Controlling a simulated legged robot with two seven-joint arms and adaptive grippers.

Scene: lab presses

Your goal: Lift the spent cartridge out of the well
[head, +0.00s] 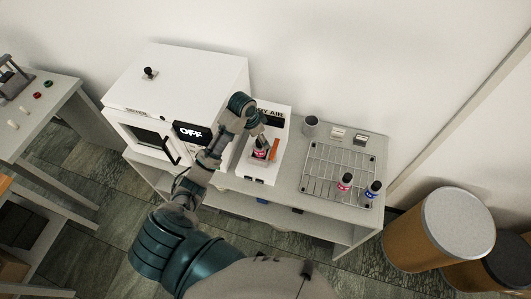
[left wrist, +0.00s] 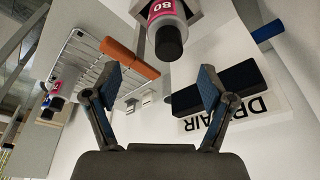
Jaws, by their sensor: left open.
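The spent cartridge (left wrist: 167,22) has a grey body, a black cap and a pink label reading 80. It sits in the well of the white dry air unit (head: 279,122); its pink label also shows in the head view (head: 260,154). My left gripper (left wrist: 157,84) is open, its two fingers spread below the cartridge in the left wrist view, with a visible gap to the cap. In the head view, my left gripper (head: 262,143) is over the unit, close to the cartridge, and partly hides it. My right gripper is in neither view.
An orange handle (head: 274,149) stands right beside the well. A white oven (head: 175,95) reading OFF is to the left. A wire rack (head: 325,178) with a red-labelled bottle (head: 345,182) and a blue-labelled bottle (head: 373,189) is to the right. Drums (head: 425,240) stand on the floor.

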